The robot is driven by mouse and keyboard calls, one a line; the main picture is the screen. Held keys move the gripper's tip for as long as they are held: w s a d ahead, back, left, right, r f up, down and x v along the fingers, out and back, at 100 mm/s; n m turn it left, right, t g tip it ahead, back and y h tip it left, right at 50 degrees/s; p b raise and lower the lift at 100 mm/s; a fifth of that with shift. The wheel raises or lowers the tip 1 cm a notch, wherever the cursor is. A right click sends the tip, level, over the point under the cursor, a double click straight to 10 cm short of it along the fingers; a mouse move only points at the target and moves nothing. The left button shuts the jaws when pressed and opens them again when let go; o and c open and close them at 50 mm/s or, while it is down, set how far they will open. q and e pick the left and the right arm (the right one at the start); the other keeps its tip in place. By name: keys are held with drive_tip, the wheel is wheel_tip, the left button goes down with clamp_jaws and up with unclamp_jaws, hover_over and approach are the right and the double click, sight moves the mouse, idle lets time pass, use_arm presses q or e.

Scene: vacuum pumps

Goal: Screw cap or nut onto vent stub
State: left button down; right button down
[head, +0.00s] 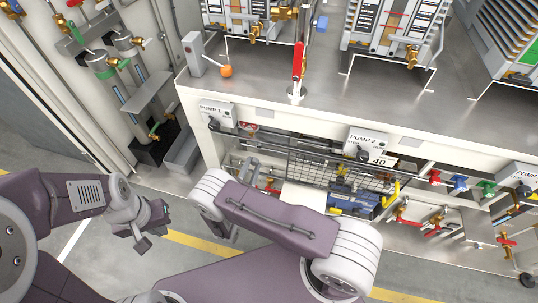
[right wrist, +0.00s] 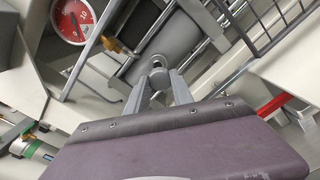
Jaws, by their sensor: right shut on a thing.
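In the right wrist view, my right gripper (right wrist: 158,88) is shut on a small grey rounded part (right wrist: 158,78), seen between the fingertips; I take it for the cap or nut. It sits right in front of a grey cylindrical body (right wrist: 168,50), against which the vent stub cannot be told apart. Whether the part touches the body or is threaded on is unclear. In the head view my right arm reaches to the open lower bay of the bench, and its wrist hides the fingertips. My left gripper (head: 150,228) hangs empty over the floor, away from the bench; its finger gap is unclear.
A red-faced gauge (right wrist: 75,20) and a dark wire grille (right wrist: 272,30) stand close to the right gripper. The bench top (head: 290,110) carries pump units and a red-handled valve (head: 298,62). A blue pump (head: 352,203) sits in the lower bay. Floor space is free at the front left.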

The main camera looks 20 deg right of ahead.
sight(259, 147)
drive_tip(key=shift+a, duration=0.1)
drive_tip(key=shift+s+a+r, duration=0.1)
drive_tip(key=shift+s, duration=0.05)
drive_tip(key=shift+x, duration=2.75)
drive_tip(key=shift+w+d+b, duration=0.35)
drive_tip(key=shift+w+d, duration=0.05)
drive_tip(key=shift+w, duration=0.2)
